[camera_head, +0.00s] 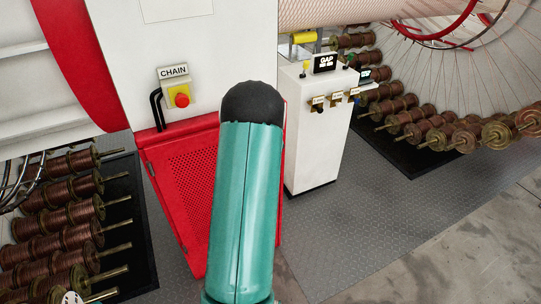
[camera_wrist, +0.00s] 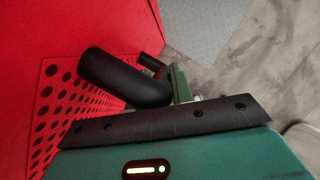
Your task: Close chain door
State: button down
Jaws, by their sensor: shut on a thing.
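The red chain door (camera_head: 190,185), with a perforated panel, is below the CHAIN sign (camera_head: 173,72) in the head view. My teal arm covers its right part and hides my gripper there. In the wrist view, the red door (camera_wrist: 60,45) fills the left side, with rows of round holes. A black bar handle (camera_wrist: 112,74) stands out from it. My gripper (camera_wrist: 165,82) is shut on this handle, its greenish fingers partly hidden behind the bar. I cannot tell how far the door stands from its frame.
A red button (camera_head: 182,100) sits below the sign. A white GAP cabinet (camera_head: 313,140) stands right of the door. Racks of copper spools (camera_head: 62,215) are at left and at right. Grey floor (camera_head: 400,225) is clear in front right.

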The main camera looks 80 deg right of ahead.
jog(key=shift+w+d+r, duration=0.2)
jog(key=shift+w+d, duration=0.1)
jog(key=shift+d, duration=0.05)
jog(key=c, duration=1.2)
grip_release()
jog(key=shift+d+f, duration=0.1)
jog(key=shift+f, duration=0.1)
jog(key=shift+c, duration=0.2)
jog(key=shift+s, duration=0.1)
jog(key=shift+a+r, duration=0.2)
jog(key=shift+r, duration=0.05)
jog(key=v, duration=1.3)
jog(key=shift+a, duration=0.15)
jog(key=shift+r, duration=0.1)
